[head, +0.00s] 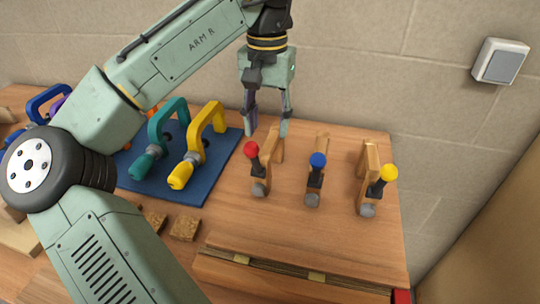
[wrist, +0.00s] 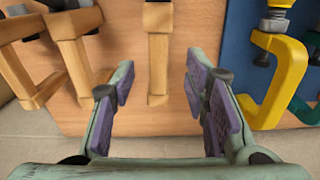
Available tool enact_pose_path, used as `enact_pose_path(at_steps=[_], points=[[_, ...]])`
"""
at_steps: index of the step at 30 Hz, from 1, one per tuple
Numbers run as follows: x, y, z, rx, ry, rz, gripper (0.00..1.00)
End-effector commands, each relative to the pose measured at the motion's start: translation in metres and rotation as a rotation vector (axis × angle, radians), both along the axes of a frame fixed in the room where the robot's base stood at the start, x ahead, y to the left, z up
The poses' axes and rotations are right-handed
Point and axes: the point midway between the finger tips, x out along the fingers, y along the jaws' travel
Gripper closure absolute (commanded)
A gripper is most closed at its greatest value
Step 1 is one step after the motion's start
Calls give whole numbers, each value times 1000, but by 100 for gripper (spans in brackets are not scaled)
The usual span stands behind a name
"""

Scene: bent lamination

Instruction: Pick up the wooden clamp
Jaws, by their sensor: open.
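Three wooden clamps stand in a row on the wooden table: one with a red ball (head: 266,165), one with a blue ball (head: 318,163) and one with a yellow ball (head: 370,165). My gripper (head: 266,128) is open and empty, pointing down at the back end of the red-ball clamp. In the wrist view one wooden clamp (wrist: 158,60) lines up with the gap between my fingers (wrist: 152,86), apart from both pads. Its ball is out of that frame. I cannot tell how far the fingertips are above it.
A blue mat (head: 218,170) left of the clamps holds a teal clamp (head: 165,130) and a yellow clamp (head: 207,135). Small brown blocks (head: 185,228) lie in front. Hinged wooden strips (head: 290,275) lie at the table's front. The wall is close behind the gripper.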

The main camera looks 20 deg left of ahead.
Motion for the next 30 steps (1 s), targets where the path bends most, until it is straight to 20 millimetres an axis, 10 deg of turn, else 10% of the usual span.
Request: enact_pose_path(at_steps=[16,30], points=[[0,-2,-60,0,0,1,58],[1,-2,-63,0,-2,1,72]])
